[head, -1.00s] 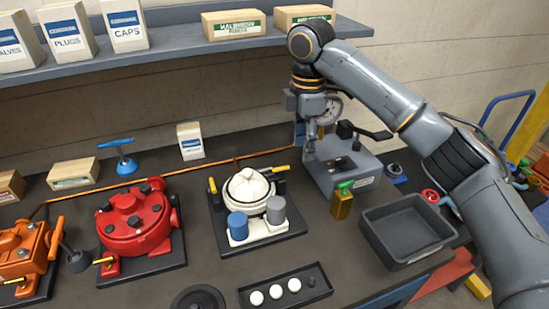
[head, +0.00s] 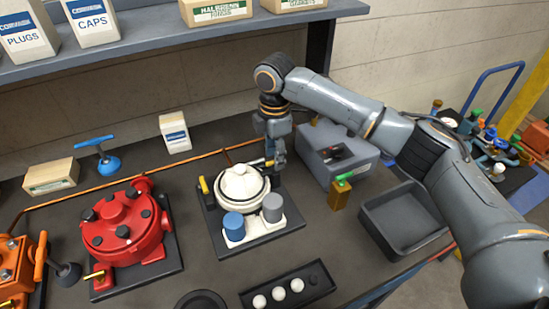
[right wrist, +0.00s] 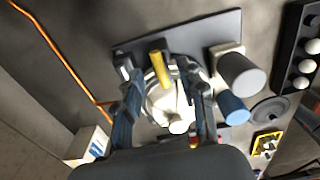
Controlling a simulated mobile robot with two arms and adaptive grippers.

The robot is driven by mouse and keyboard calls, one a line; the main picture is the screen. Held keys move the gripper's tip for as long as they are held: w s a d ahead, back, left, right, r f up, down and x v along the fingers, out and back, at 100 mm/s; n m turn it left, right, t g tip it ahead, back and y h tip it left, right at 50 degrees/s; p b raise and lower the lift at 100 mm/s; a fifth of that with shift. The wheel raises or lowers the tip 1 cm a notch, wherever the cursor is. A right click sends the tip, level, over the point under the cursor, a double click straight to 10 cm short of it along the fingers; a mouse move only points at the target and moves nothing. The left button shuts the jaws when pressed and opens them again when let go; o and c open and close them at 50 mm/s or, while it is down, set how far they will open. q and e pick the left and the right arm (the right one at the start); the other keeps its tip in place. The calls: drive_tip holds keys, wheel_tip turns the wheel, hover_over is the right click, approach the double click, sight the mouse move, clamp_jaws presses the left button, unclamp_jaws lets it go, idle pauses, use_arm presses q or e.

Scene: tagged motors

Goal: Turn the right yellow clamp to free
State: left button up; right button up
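The white domed motor (head: 242,184) stands on a dark base plate, with a blue and a grey cylinder in front. Its left yellow clamp (head: 204,185) shows at the left edge. The right clamp is mostly hidden by my right gripper (head: 276,160) in the head view. In the right wrist view a yellow clamp handle (right wrist: 160,62) lies between the spread fingers of my right gripper (right wrist: 160,80), beside the white dome (right wrist: 163,100). The fingers look open, with gaps on both sides; contact cannot be told. My left gripper is not in view.
A grey machine (head: 335,152) and a brass block with a green top (head: 339,195) stand right of the motor. An empty dark tray (head: 400,220) is further right. A red motor (head: 125,230) is at left. A shelf (head: 150,50) runs above.

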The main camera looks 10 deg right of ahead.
sight(273, 166)
wheel_tip(273, 166, down, 3)
drive_tip(key=shift+r, duration=0.1)
drive_tip(key=shift+f, duration=0.2)
clamp_jaws()
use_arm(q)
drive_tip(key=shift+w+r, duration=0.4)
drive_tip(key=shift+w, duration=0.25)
